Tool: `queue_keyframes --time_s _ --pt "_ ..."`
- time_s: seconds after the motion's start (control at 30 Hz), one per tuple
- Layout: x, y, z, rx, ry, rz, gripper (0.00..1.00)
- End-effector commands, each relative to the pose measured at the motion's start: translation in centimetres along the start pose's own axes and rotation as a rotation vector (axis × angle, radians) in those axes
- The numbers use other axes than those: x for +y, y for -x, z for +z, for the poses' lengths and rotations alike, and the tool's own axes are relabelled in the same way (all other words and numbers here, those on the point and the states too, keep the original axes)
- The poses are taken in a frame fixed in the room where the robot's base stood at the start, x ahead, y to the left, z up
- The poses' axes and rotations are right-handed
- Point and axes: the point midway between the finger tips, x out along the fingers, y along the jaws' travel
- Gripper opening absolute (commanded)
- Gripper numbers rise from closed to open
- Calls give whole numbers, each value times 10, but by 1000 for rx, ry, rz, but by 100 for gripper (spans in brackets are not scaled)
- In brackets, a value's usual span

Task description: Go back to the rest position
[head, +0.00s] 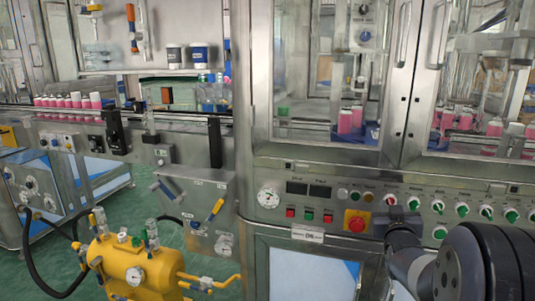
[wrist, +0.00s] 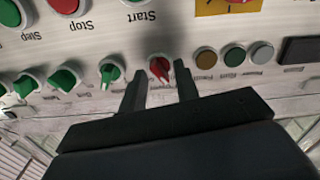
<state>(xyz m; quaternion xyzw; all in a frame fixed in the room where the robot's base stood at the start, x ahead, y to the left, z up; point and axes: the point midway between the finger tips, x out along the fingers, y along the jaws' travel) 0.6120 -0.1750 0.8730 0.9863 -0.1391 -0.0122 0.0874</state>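My gripper (wrist: 159,78) is open in the wrist view, its two dark fingers apart with nothing clamped between them. A red selector knob (wrist: 160,68) shows between the fingertips, close to them; I cannot tell whether they touch it. The wrist view shows the panel upside down. In the head view my gripper (head: 403,217) is at the machine's control panel (head: 335,205), just below the red knob (head: 390,199). My arm comes in from the lower right and hides part of the panel.
A red emergency stop (head: 356,221) on a yellow plate sits left of my gripper. Several green selector knobs (head: 438,206) line the panel to the right. A yellow tank (head: 130,262) with hoses stands at lower left. Green floor (head: 205,190) shows between machines.

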Motion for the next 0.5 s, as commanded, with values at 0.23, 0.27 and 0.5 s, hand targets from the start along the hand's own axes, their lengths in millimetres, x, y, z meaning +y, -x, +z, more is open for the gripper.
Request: queue_keyframes --time_s 0.23,0.27,0.5 --pt "1 0 -4 -4 -203 0 30" --pt "1 0 -4 -3 -225 0 30" --pt "1 0 -4 -4 -408 0 30"
